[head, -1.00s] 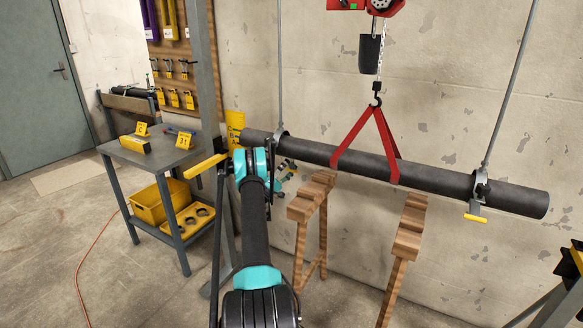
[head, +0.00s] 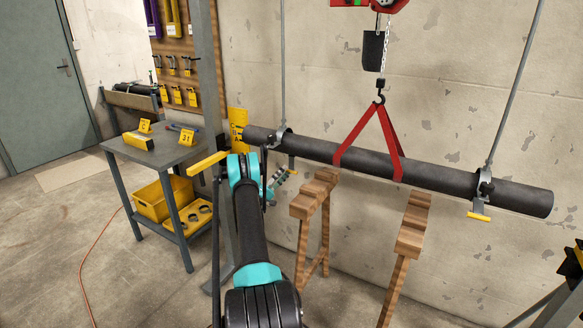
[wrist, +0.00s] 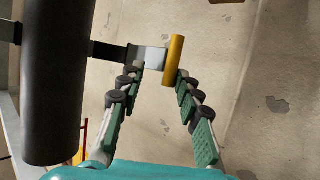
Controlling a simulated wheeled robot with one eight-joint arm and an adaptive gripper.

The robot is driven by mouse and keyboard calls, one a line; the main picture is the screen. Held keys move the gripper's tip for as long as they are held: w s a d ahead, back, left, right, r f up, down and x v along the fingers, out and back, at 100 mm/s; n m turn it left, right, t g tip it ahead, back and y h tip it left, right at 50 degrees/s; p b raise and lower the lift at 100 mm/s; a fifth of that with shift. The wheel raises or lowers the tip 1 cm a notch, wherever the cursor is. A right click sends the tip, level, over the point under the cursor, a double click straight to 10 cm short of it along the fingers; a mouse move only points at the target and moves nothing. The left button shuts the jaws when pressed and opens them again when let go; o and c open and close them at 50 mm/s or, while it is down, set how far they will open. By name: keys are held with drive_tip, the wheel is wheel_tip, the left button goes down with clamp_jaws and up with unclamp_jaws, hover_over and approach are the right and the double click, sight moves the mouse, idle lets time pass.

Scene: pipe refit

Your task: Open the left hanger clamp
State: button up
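The left hanger clamp (head: 282,137) is around the left part of the dark pipe (head: 330,150), at the foot of a hanger rod. In the wrist view, its grey lever (wrist: 150,58) sticks out from the pipe (wrist: 55,85) and ends in a yellow handle (wrist: 174,60). My gripper (wrist: 160,74) is open and empty. Its fingertips are close to the lever, with the handle near the right fingertip. I cannot tell whether they touch. In the head view, my gripper (head: 279,181) is just below the left clamp, partly hidden behind my arm.
A red sling (head: 372,135) on a hoist bears the pipe. The right hanger clamp (head: 482,189) has a yellow handle (head: 479,217). Two wooden stands (head: 311,200) (head: 411,232) are below the pipe. A grey cart (head: 160,155) stands left, near a grey post.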

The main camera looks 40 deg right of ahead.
drive_tip(key=v, duration=0.5)
drive_tip(key=shift+s+a, duration=0.1)
drive_tip(key=shift+r, duration=0.1)
idle(0.3)
wheel_tip(320, 180, up, 8)
drive_tip(key=a+t+y, duration=0.2)
drive_tip(key=y, duration=0.4)
drive_tip(key=s+a+r+n+t+y, duration=0.1)
drive_tip(key=s+a+r+y, duration=0.15)
drive_tip(key=a, duration=0.25)
drive_tip(key=s+a+r+n+t+y, duration=0.1)
drive_tip(key=s+a+y, duration=0.2)
drive_tip(key=a, duration=0.2)
drive_tip(key=s+a+f+n+t+y, duration=0.1)
drive_tip(key=s+a+f+y, duration=0.2)
drive_tip(key=s+a, duration=1.1)
drive_tip(key=s+a+f+n+t+y, duration=0.1)
drive_tip(key=s+a+f+y, duration=0.1)
drive_tip(key=s+a+y, duration=0.8)
drive_tip(key=s+a, duration=0.4)
drive_tip(key=a, duration=0.5)
drive_tip(key=shift+a+f+n+t, duration=0.3)
drive_tip(key=shift+a+f+t, duration=0.1)
